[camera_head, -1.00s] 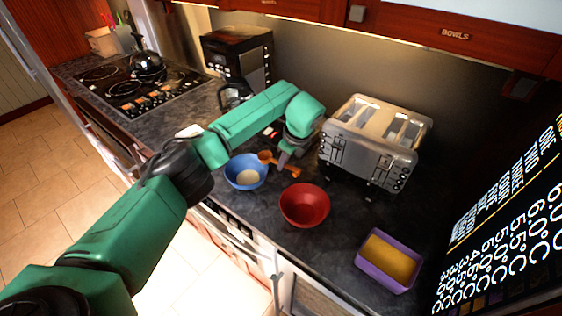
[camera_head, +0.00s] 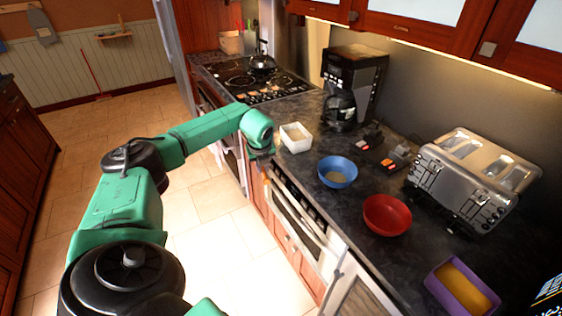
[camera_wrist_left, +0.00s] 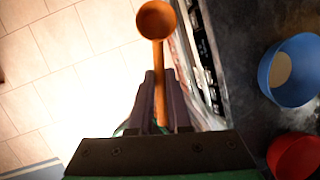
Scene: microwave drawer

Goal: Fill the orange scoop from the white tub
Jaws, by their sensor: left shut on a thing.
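My left gripper (camera_head: 262,154) is at the counter's front edge, just left of and in front of the white tub (camera_head: 296,138). In the left wrist view the gripper (camera_wrist_left: 160,78) is shut on the handle of the orange scoop (camera_wrist_left: 156,20). The scoop's round cup points away from the fingers, over the floor and oven front, and its inside looks orange and empty. In the head view the scoop is mostly hidden by the gripper. The white tub is open-topped with pale contents. My right gripper is not in view.
A blue bowl (camera_head: 337,172) with pale contents and a red bowl (camera_head: 387,215) stand right of the tub. Behind are a coffee machine (camera_head: 352,85), small dark devices (camera_head: 385,155) and a toaster (camera_head: 470,180). A purple container (camera_head: 462,287) is at lower right.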

